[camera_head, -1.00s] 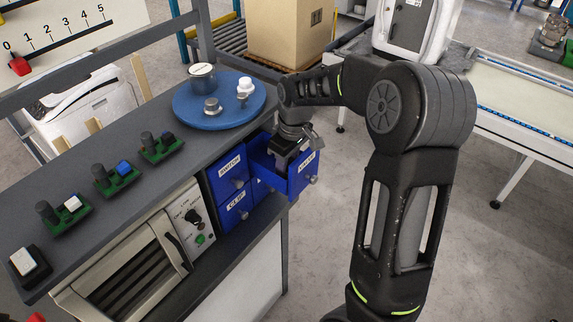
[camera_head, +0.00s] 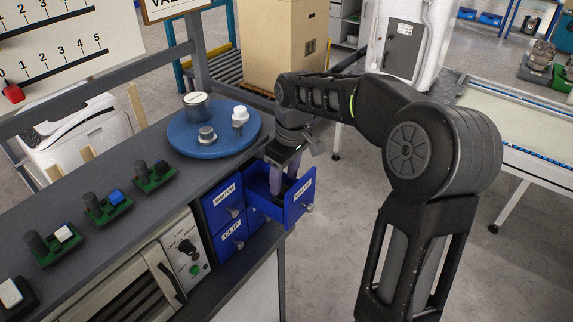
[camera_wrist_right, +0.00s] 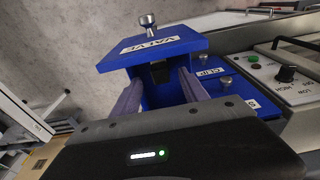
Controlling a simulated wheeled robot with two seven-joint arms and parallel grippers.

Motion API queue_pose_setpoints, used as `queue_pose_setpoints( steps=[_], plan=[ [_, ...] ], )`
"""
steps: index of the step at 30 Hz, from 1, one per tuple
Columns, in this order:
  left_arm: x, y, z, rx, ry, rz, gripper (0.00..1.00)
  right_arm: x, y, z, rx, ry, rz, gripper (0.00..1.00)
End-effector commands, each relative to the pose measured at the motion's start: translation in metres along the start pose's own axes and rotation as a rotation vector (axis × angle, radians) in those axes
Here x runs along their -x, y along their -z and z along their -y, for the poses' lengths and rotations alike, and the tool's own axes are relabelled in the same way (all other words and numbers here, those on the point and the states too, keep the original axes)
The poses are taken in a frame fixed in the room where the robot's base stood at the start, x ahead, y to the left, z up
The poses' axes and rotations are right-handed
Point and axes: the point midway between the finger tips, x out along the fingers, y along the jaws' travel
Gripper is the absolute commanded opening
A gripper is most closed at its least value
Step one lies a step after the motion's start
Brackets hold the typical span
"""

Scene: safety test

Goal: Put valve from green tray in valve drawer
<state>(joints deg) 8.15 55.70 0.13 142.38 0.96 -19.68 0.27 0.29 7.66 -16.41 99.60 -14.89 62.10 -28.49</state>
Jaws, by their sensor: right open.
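The valve drawer (camera_head: 298,198) is blue, labelled VALVE, and pulled open at the end of the bench; its label faces up in the right wrist view (camera_wrist_right: 155,47). My right gripper (camera_head: 283,185) is above it, fingers pointing down into its open top. The right wrist view shows the two fingers apart (camera_wrist_right: 160,92). A dark shape (camera_wrist_right: 160,73) shows between them inside the drawer; I cannot tell whether it is the valve. No green tray holding a valve is clear on the bench. My left gripper is out of view.
Closed blue drawers (camera_head: 232,241) adjoin the open one. A blue round plate (camera_head: 180,145) bears several parts. Green boards (camera_head: 107,208) line the bench. A cardboard box (camera_head: 283,45) stands behind. Floor right of the drawer is clear.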

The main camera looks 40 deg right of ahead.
Motion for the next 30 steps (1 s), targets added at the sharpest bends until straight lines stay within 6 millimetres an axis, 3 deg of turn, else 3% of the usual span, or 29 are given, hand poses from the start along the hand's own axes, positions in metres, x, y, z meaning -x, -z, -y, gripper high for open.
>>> queue_pose_setpoints(
  steps=[6, 10, 30],
  plan=[
    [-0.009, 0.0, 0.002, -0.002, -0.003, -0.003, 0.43, 0.041, 0.001, 0.0, 0.001, -0.001, -0.003, 0.52],
    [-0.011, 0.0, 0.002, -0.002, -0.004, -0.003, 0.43, 0.054, 0.0, 0.0, 0.001, 0.0, -0.001, 0.52],
    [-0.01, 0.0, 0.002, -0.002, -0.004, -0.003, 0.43, 0.058, 0.0, 0.0, 0.001, 0.0, 0.001, 0.52]
  ],
)
